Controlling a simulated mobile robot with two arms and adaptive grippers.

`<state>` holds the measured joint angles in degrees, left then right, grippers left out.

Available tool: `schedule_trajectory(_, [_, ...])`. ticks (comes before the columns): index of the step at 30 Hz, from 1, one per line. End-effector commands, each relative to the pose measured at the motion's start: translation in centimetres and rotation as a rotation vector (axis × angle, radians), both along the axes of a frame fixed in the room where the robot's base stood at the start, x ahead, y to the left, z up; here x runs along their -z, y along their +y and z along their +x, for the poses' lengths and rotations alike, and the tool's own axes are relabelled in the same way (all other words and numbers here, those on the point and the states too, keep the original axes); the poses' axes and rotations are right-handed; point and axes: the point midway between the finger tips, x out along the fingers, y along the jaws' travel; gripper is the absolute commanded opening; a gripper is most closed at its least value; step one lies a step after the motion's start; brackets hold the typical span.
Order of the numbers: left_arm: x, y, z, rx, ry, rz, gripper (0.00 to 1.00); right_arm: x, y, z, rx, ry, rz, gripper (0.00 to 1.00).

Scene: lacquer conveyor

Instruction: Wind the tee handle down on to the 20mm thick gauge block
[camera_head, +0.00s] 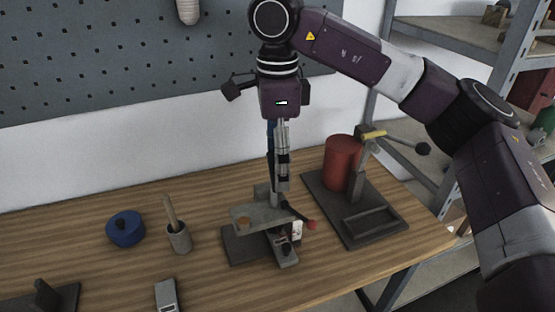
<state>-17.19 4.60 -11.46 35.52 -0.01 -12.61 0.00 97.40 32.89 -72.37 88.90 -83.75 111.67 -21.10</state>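My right gripper (281,170) hangs down from its purple wrist over a small grey clamp-like fixture (262,216) on the table. Slim silver and black parts run down below the wrist to the fixture, and I cannot tell where the fingers end or whether they are closed. I cannot tell which block is the 20mm gauge block. My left gripper is not in view.
A dark stand (312,187) with a red cylinder (343,162) and a black-knobbed lever (422,148) stands to the right. A blue round pot (125,230), a grey cup (179,238) with a stick, and a grey block (167,295) are left. The back left table is clear.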

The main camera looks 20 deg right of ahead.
Motion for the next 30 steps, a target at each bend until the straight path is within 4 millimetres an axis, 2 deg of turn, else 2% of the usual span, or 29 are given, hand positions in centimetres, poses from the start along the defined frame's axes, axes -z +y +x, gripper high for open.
schedule_trajectory(1, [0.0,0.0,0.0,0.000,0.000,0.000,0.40,0.0,0.0,0.0,0.000,-0.001,0.001,0.83])
schedule_trajectory(5, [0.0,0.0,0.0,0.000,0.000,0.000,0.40,0.0,0.0,0.0,0.000,-0.001,0.001,0.97])
schedule_trajectory(14, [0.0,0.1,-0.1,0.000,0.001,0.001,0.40,-0.1,0.0,0.0,-0.001,-0.001,0.001,0.97])
schedule_trajectory(17, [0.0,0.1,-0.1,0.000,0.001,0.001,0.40,-0.7,0.0,0.1,0.000,-0.002,0.001,0.97])
schedule_trajectory(20, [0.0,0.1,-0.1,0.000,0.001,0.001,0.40,-2.1,0.1,0.1,0.000,-0.004,0.001,0.97])
schedule_trajectory(30, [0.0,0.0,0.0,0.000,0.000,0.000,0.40,-8.5,0.0,0.1,0.000,-0.004,-0.001,0.97])
